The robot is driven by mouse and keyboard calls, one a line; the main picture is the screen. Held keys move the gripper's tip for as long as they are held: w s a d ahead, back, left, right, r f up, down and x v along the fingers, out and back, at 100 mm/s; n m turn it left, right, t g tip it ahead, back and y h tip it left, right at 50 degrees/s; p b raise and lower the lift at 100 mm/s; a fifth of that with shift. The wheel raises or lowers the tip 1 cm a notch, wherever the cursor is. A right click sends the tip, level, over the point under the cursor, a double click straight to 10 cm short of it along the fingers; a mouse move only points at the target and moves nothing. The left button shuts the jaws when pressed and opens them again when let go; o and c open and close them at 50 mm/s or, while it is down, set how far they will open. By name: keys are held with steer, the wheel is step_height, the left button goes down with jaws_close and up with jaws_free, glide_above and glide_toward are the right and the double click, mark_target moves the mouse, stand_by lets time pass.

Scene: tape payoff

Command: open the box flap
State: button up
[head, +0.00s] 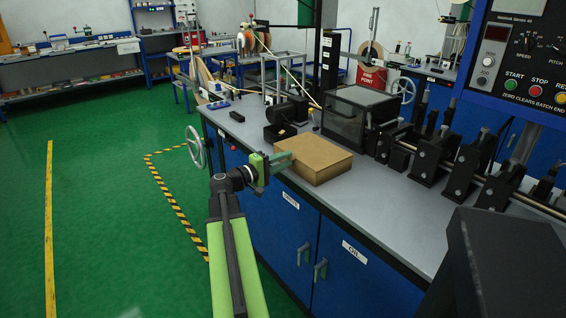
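A closed brown cardboard box (316,162) sits near the front edge of the grey bench top. Its top looks flat, and no raised flap shows. My gripper (284,160), at the end of the green arm, is at the box's left side by its upper edge. The gripper's far end overlaps the box's left corner in the picture. I cannot tell whether it touches the box, or whether the fingers are apart or together.
The grey bench (372,212) has blue doors below. A small black open bin (280,134) and a dark clear-sided case (358,112) stand behind the box. Black machine rollers (425,160) stand to its right. A handwheel (195,147) juts from the bench's left end. Green floor lies open at left.

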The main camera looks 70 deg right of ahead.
steer(key=shift+c, duration=0.2)
jaws_close()
stand_by(1.1)
